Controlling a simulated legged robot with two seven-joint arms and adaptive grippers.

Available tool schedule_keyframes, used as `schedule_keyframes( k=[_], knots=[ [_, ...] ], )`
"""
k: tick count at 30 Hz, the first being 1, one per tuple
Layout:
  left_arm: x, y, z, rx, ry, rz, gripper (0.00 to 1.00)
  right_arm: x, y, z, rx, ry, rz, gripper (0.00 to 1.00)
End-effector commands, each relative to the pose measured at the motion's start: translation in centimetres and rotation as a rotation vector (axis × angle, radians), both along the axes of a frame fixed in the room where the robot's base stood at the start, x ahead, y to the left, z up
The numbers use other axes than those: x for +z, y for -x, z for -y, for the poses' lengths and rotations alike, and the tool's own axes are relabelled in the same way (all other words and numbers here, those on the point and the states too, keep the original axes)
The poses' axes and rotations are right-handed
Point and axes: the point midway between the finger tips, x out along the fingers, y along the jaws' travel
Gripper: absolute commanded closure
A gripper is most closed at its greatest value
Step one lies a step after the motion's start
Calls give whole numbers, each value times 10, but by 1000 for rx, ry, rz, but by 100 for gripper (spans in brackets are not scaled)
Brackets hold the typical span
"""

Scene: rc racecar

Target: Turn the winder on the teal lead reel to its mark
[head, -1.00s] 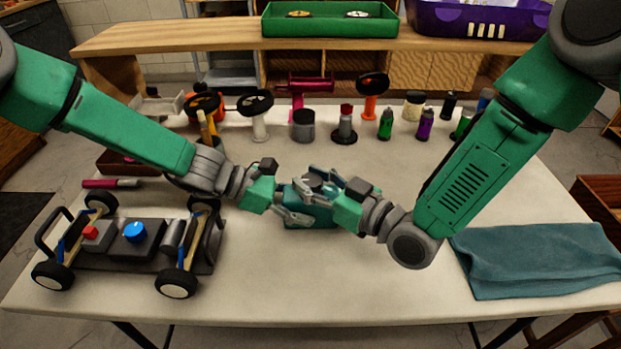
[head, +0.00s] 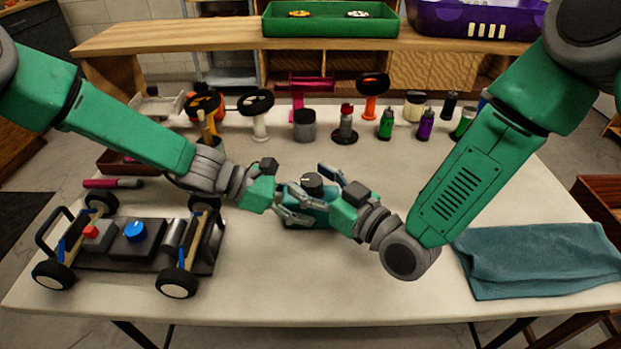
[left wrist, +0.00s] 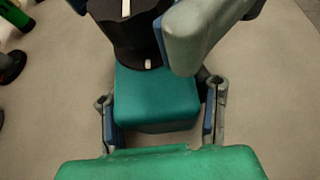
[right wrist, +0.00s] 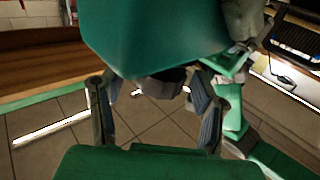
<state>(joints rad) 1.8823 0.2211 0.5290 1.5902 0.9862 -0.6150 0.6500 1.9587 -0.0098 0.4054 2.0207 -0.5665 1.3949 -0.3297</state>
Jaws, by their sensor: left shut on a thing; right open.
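The teal lead reel (head: 318,217) sits on the table between my grippers. Its black winder (head: 313,184) stands on top with a white line. In the left wrist view the winder (left wrist: 122,36) is cut off by the top edge. Its white line points down the picture, roughly toward a small white mark (left wrist: 148,64) at its base; exact alignment is unclear. My left gripper (head: 293,210) is shut on the reel's teal body (left wrist: 155,98). My right gripper (head: 322,187) is open beside the winder, one finger close to it; contact is unclear.
A car chassis (head: 137,252) stands at left and a teal cloth (head: 540,260) lies at right. Several bottles, jars and stands line the table's back, including a purple bottle (head: 425,124). The front middle of the table is clear.

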Motion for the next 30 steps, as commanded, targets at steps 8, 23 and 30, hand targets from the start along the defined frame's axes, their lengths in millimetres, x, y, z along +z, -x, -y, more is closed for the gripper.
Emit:
schedule_keyframes(
  k=[8,23,30],
  knots=[
    [-1,0,0,1,-2,0,81,-1,33,33,-2,2,-5,44],
    [-1,0,0,0,-2,0,81,-1,83,81,-1,0,-1,44],
    [-1,0,0,-1,-1,0,81,-1,84,82,0,1,-1,44]
  ],
)
